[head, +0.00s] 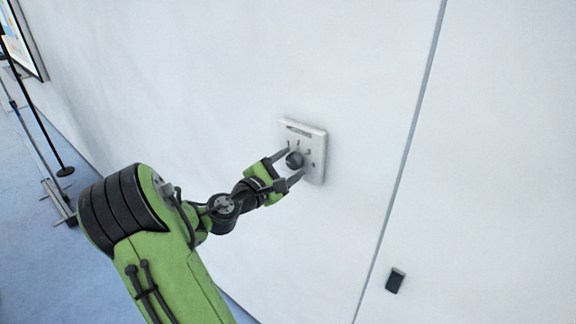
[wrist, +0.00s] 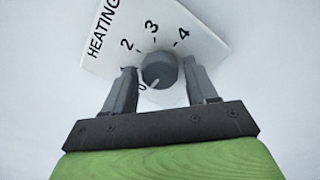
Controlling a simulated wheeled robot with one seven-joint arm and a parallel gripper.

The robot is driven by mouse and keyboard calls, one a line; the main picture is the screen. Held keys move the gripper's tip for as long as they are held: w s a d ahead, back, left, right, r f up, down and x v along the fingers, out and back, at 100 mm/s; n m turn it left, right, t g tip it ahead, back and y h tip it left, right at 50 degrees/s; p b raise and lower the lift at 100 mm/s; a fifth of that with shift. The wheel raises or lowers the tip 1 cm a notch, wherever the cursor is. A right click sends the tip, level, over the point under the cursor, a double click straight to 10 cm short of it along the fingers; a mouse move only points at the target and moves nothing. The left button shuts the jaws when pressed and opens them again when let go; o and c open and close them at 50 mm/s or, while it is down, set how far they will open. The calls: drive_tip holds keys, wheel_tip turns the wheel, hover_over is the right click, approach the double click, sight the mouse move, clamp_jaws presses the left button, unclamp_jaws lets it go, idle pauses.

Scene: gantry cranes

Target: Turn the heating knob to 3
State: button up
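The heating knob (head: 294,160) is a dark grey round dial on a white square wall panel (head: 303,132). In the wrist view the knob (wrist: 159,70) sits below the marks 2, 3 and 4, and a 0 shows at its lower left. A pale line on the knob's lower left part lies near the 0. The panel (wrist: 120,45) reads HEATING and appears tilted. My gripper (head: 289,166) is open, with one finger on each side of the knob. In the wrist view the fingers of my gripper (wrist: 162,85) show gaps to the knob.
The white wall (head: 220,80) around the panel is bare. A vertical seam (head: 405,155) runs down it to the right. A small black box (head: 395,280) is on the wall at lower right.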

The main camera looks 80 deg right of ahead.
drive_tip(key=c, duration=0.7)
drive_tip(key=shift+c, duration=0.2)
drive_tip(key=shift+m, duration=0.3)
drive_tip(key=m+b, duration=0.4)
drive_tip(key=m, duration=0.1)
drive_tip(key=shift+f+b, duration=0.2)
drive_tip(key=shift+b, duration=0.15)
drive_tip(key=m+b, duration=0.5)
drive_tip(key=m, duration=0.1)
drive_tip(key=shift+f+m+b, duration=0.1)
drive_tip(key=shift+m+b, duration=0.25)
drive_tip(key=shift+m, duration=0.05)
drive_tip(key=m+b, duration=1.1)
drive_tip(key=shift+m+b, duration=1.25)
drive_tip(key=shift+m, duration=0.45)
drive_tip(key=shift+r, duration=0.2)
